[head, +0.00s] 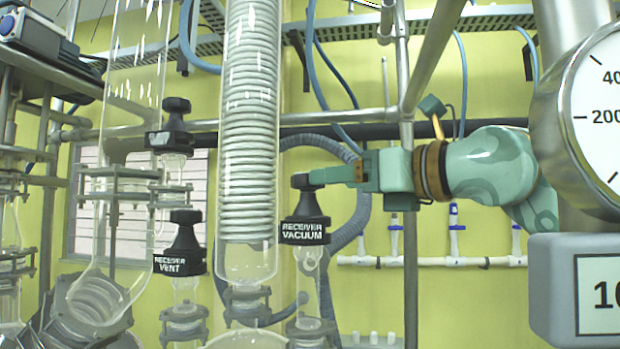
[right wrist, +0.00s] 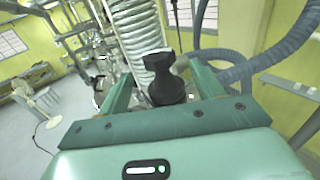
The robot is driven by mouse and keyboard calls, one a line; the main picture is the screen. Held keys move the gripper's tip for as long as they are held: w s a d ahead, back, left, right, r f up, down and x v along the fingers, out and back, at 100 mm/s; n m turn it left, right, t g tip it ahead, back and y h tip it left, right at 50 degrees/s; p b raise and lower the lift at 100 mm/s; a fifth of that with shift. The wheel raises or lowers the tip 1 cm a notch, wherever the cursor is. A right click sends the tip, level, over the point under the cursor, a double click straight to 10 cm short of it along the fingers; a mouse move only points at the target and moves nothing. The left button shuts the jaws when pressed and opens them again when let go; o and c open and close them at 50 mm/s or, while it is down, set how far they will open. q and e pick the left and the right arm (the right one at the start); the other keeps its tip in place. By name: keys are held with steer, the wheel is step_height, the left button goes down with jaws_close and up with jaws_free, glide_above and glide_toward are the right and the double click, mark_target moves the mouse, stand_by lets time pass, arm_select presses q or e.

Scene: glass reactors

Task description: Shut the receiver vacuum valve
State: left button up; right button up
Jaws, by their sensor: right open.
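The receiver vacuum valve (head: 305,214) is a black knob with a white "RECEIVER VACUUM" label on a glass tube, right of the coiled condenser in the head view. My right gripper (head: 318,177) reaches in from the right, its fingertips at the top of this knob. In the right wrist view the black knob (right wrist: 165,80) stands between the two green fingers of my right gripper (right wrist: 160,85), which are apart. I cannot tell whether a finger touches it. My left gripper is not in view.
The receiver vent valve (head: 180,243), a similar black knob, stands to the left. The glass coil condenser (head: 249,130) is close beside the vacuum valve. A steel post (head: 409,260) and grey corrugated hose (head: 352,215) are behind. A large gauge (head: 595,115) is at the right.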

steer(key=x, duration=0.7)
steer(key=shift+a+p, duration=0.1)
steer(key=shift+p, duration=0.3)
steer(key=c, duration=1)
